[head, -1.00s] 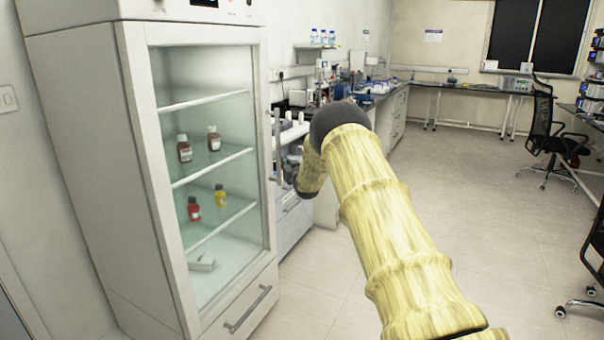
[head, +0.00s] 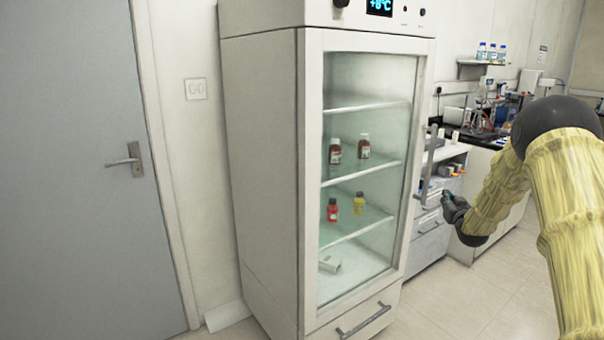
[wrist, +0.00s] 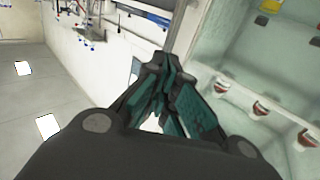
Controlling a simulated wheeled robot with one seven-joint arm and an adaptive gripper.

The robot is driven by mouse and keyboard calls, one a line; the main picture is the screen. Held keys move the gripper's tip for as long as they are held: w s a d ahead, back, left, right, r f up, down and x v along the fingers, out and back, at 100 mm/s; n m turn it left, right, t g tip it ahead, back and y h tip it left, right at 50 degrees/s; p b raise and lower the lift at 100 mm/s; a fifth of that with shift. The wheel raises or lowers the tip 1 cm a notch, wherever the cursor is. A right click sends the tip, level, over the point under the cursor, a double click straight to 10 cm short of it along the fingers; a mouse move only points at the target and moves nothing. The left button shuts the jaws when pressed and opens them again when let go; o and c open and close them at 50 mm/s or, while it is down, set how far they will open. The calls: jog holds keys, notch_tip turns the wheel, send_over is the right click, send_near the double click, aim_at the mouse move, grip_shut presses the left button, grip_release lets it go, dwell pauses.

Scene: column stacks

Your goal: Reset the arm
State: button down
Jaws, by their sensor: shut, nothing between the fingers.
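My arm shows at the right of the head view, bent at a dark joint, with its forearm pointing down and left. My gripper (head: 452,203) is at its end, in front of the drawers and just right of the fridge's door handle (head: 429,168) in the picture. Whether it touches the handle cannot be told. In the wrist view my gripper (wrist: 166,72) has its dark, teal-padded fingers together at the tips with nothing between them.
A white fridge (head: 262,180) with a shut glass door holds several bottles, including a red bottle (head: 333,210) and a yellow bottle (head: 359,203). A grey room door (head: 70,230) stands at left. Lab drawers (head: 430,235) are behind my gripper. Floor (head: 480,295) at lower right is clear.

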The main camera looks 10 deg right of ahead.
jog(key=s+a+f+g+y+p, duration=0.1)
jog(key=s+a+f+g, duration=0.2)
jog(key=s+a+f, duration=0.7)
jog(key=s+a+f+n+g+y+p, duration=0.1)
jog(key=s+a+f+g+p, duration=0.15)
jog(key=s+a+f, duration=0.65)
jog(key=s+a+f+g+y+p, duration=0.1)
jog(key=s+a+f+g, duration=0.2)
jog(key=s+a+f, duration=0.7)
jog(key=s+a+f+g+y+p, duration=0.1)
jog(key=s+a+f+g, duration=0.1)
jog(key=s+a+f, duration=0.45)
jog(key=s+a+f+g+p, duration=0.1)
jog(key=s+a+f+g, duration=0.15)
jog(key=s, duration=0.65)
jog(key=s+a+r+n+g, duration=0.1)
jog(key=s+a+g, duration=0.1)
jog(key=s, duration=0.8)
jog(key=s+a+r+g+p, duration=0.1)
jog(key=s+a, duration=0.3)
jog(key=s, duration=0.6)
jog(key=shift+s+a+n+g+y+p, duration=0.3)
jog(key=shift+n+g+y, duration=0.1)
jog(key=shift+g, duration=0.2)
jog(key=c, duration=2.2)
grip_release()
jog(key=shift+r, duration=0.1)
